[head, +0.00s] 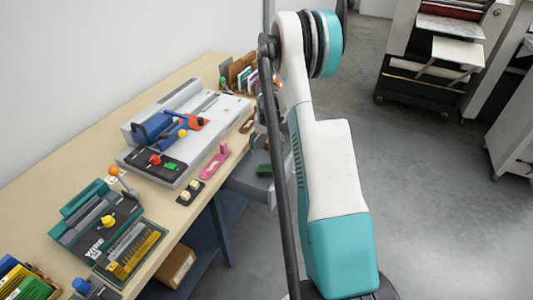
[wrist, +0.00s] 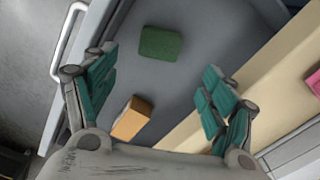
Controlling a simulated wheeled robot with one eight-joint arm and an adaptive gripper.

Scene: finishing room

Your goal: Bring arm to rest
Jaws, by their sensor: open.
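My arm (head: 330,170), white and teal, rises through the middle of the head view. My gripper (wrist: 160,68) shows in the wrist view with its teal-padded fingers spread wide and nothing between them. Below it is a grey open drawer or tray (wrist: 205,30). A green block (wrist: 160,43) lies in it, beyond the fingertips. An orange-brown block (wrist: 131,118) is nearer, by the left finger. In the head view the arm hides part of the grey tray (head: 248,180), where the green block (head: 264,171) shows; I cannot make out my gripper there.
A wooden workbench (head: 60,180) runs along the left wall. It holds a grey machine (head: 180,125), a teal device (head: 95,220), a pink tool (head: 214,161) and several small items. A cart (head: 430,80) stands at the back right. The floor (head: 440,210) right of my arm is clear.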

